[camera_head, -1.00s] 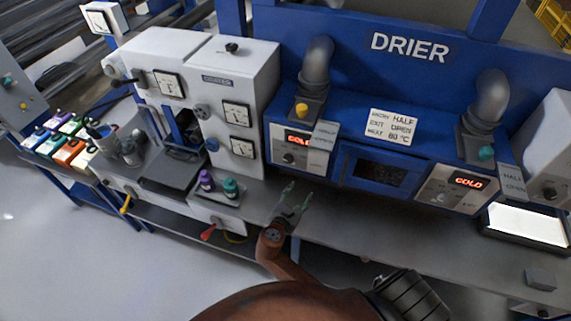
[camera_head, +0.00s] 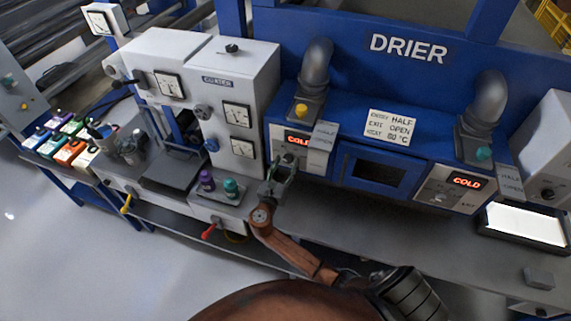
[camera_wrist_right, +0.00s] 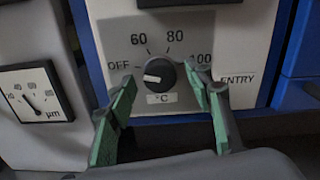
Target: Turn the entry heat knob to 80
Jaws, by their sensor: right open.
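The entry heat knob (camera_wrist_right: 159,74) is a round dark dial on the grey entry panel (camera_wrist_right: 246,97) of the drier. Its dial reads OFF, 60, 80 and 100, and its white pointer mark points left, towards the OFF side. In the head view the panel's red COLD display (camera_head: 297,140) is partly covered by a tag. My right gripper (camera_head: 281,166) is open in front of the panel. In the right wrist view its green-padded fingers (camera_wrist_right: 161,82) stand to the left and right of the knob, with gaps on both sides. My left gripper is not in view.
A sign (camera_head: 390,126) on the drier reads entry half, exit open, heat 80 °C. The exit panel (camera_head: 449,188) also shows COLD. The grey bench (camera_head: 390,225) is mostly clear.

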